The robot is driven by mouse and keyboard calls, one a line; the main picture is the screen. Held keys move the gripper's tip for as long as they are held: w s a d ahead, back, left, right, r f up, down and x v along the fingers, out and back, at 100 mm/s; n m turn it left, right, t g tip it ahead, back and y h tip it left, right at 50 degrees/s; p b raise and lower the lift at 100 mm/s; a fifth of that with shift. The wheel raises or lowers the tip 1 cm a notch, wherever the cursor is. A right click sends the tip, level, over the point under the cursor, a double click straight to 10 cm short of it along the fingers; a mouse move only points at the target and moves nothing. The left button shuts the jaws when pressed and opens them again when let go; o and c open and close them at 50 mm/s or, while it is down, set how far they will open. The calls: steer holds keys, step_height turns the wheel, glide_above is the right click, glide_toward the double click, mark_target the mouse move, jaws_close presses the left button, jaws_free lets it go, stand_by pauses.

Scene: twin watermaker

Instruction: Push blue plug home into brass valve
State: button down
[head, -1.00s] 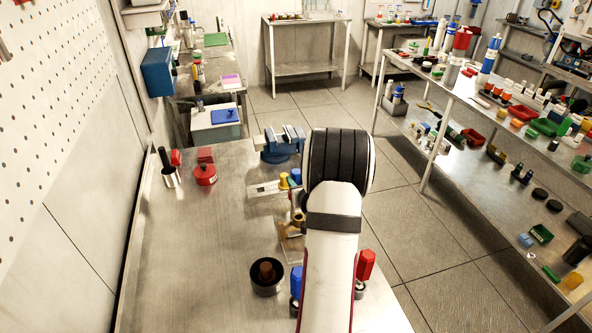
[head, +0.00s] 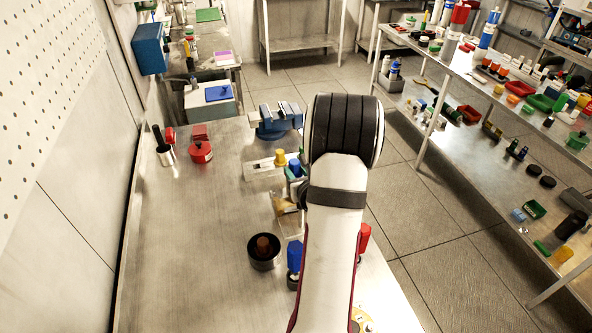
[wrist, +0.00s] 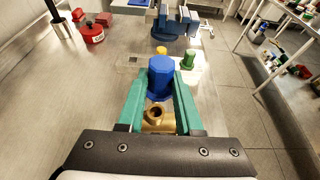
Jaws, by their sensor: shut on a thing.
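The blue plug (wrist: 161,76) has a faceted head and is held between the two green fingers of my gripper (wrist: 160,88) in the wrist view. The gripper is shut on it. The brass valve (wrist: 157,119) lies below and nearer the camera in that view, with a dark round opening facing up. The plug appears apart from that opening; its lower end is hidden. In the head view my arm covers most of the gripper and much of the valve (head: 286,204). A bit of the blue plug (head: 295,168) shows at the arm's left side.
A pale rack with a yellow knob (head: 280,157) and a green knob (wrist: 188,60) stands beyond the valve. A blue vise (head: 275,122) is behind it. A black cup (head: 264,252), a blue-topped piece (head: 294,257) and a red one (head: 364,238) stand nearer. The bench's left is mostly clear.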

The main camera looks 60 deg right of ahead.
steer(key=shift+f, duration=1.6)
steer(key=shift+f, duration=0.95)
steer(key=shift+f, duration=0.3)
steer(key=shift+f, duration=0.5)
steer(key=c, duration=0.5)
jaws_free()
steer(key=v, duration=0.7)
steer(key=shift+s, duration=0.2)
steer(key=shift+a, duration=0.15)
